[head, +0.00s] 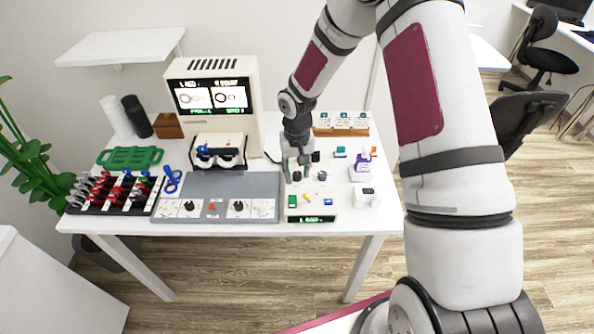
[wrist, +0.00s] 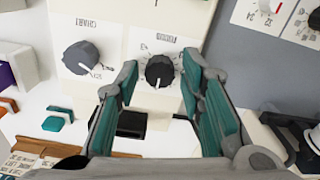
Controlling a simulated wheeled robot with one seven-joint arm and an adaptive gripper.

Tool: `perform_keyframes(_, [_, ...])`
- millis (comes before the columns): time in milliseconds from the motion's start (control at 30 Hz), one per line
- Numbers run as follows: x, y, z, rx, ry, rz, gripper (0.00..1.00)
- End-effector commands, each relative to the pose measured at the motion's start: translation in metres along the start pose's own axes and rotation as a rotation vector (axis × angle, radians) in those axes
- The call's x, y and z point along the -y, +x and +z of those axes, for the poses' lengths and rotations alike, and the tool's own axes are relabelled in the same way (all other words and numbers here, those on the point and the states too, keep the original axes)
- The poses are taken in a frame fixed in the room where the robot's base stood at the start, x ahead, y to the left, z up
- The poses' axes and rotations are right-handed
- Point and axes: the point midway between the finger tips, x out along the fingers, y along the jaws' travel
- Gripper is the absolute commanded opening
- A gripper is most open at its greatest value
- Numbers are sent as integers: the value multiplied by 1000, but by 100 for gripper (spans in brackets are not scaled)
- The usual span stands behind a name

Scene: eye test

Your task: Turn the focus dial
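The focus dial (wrist: 160,72) is a round black knob with a white pointer line on a white panel. Its small label is upside down and hard to read in the wrist view. My gripper (wrist: 160,66) is open, with one teal-padded finger on each side of the dial and a visible gap to it. In the head view my gripper (head: 298,163) hangs over the rear of the small control box (head: 312,214), near the dial. A grey knob (wrist: 81,58) labelled CHART sits beside the dial.
A grey panel (head: 228,186) with more knobs lies left of the box. A cream monitor unit (head: 250,125) stands behind. A purple-topped bottle (head: 361,160) and a small white block (head: 366,197) stand to the right. The table's front right is clear.

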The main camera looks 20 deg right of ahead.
Motion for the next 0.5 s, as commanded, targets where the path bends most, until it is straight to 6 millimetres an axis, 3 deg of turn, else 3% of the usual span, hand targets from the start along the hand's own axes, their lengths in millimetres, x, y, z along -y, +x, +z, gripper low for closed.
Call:
perform_keyframes(33, [0,0,0,0,0,0,18])
perform_keyframes(100, [0,0,0,0,0,0,2])
perform_keyframes(133, [0,0,0,0,0,0,0])
perform_keyframes(500, [0,0,0,0,-42,0,0])
